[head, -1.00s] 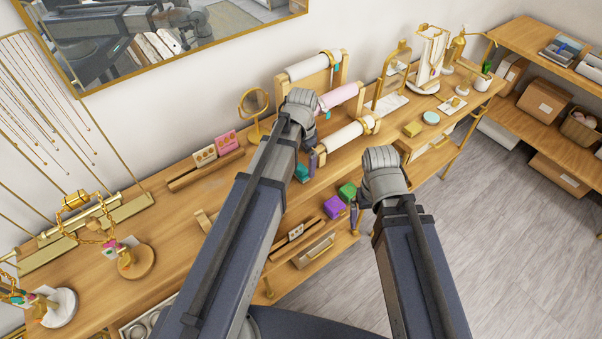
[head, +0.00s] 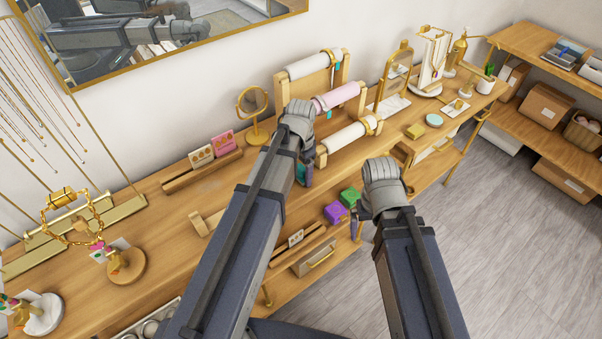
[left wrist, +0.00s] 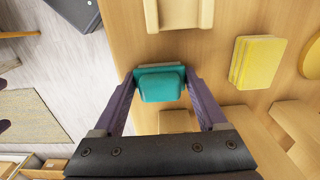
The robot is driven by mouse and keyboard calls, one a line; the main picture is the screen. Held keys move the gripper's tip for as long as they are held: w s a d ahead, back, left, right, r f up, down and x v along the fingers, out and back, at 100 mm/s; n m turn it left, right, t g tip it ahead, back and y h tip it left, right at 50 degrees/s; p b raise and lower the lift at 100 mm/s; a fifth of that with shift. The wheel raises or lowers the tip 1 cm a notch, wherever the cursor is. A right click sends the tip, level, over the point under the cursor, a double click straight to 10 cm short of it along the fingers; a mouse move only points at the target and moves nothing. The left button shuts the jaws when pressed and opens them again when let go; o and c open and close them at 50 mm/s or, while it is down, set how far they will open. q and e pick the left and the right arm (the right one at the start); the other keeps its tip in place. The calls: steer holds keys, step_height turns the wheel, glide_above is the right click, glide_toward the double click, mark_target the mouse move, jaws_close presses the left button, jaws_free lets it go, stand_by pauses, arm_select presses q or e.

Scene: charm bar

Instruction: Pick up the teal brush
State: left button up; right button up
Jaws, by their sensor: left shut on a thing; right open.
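The teal brush (left wrist: 160,85) is between the two purple fingers of my left gripper (left wrist: 158,82), which is shut on it, in the left wrist view. In the head view the teal brush (head: 301,173) shows only in part, beside my left gripper (head: 305,176) at the front part of the wooden table. The left hand and arm hide the rest of it. My right gripper (head: 356,226) is open and empty, off the table's front edge, its fingers partly hidden behind the hand.
A purple block (head: 335,212) and a green block (head: 350,196) lie on the lower shelf. A wooden rack with white and pink rolls (head: 336,97) stands just behind my left gripper. A round mirror (head: 252,102) stands further left.

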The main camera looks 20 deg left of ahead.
mark_target(301, 168)
arm_select(q)
steer(key=c, duration=0.9)
steer(key=shift+r, duration=0.1)
step_height(301, 168, up, 10)
steer(key=p, duration=1)
